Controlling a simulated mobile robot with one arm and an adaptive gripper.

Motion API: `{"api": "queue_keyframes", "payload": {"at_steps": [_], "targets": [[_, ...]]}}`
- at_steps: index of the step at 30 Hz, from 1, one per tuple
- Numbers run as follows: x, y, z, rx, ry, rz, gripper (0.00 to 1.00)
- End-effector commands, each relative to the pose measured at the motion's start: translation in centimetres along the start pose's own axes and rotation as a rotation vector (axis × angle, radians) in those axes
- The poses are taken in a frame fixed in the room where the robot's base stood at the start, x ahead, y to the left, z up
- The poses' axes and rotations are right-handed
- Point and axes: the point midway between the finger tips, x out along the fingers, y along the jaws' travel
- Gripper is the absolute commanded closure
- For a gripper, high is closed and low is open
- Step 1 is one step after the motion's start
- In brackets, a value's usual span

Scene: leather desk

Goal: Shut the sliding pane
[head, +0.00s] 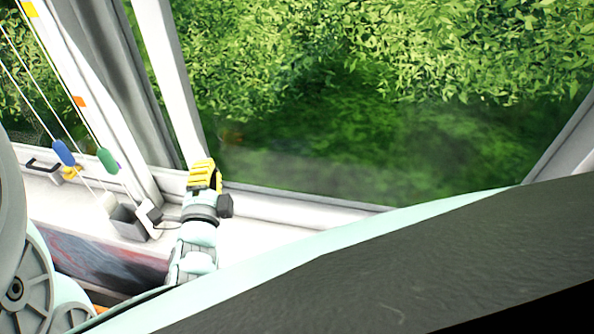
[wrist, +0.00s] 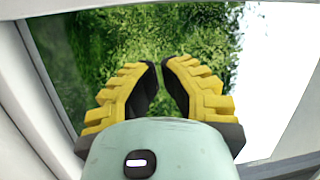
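The window's sliding pane shows in the head view as a white upright frame bar (head: 172,75), tilted in the picture, with greenery seen to its right. I cannot tell how far the pane stands open. My gripper (head: 204,168), with yellow ridged fingers, is low beside the foot of this bar, just above the sill; whether it touches the bar is unclear. In the wrist view my gripper (wrist: 161,63) has its fingertips a little apart, with leaves showing between them and nothing held. A pale frame bar (wrist: 42,95) runs down the left of that view.
On the left sill are a small grey box (head: 130,222), a black handle (head: 42,163), and cords with a blue tassel (head: 63,152) and a green tassel (head: 107,160).

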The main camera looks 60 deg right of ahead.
Motion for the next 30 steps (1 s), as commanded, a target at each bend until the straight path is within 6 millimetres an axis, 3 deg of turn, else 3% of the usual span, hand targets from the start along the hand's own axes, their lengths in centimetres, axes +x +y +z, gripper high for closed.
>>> {"api": "queue_keyframes", "payload": {"at_steps": [1,6,13,30], "targets": [[-0.2,2.7,-0.5,0.037,0.011,0.037,1.00],[-0.5,5.2,-1.1,0.120,0.015,0.109,1.00],[0.8,5.2,-1.0,0.127,0.010,0.115,1.00],[7.2,6.0,-0.9,0.123,0.009,0.114,1.00]]}}
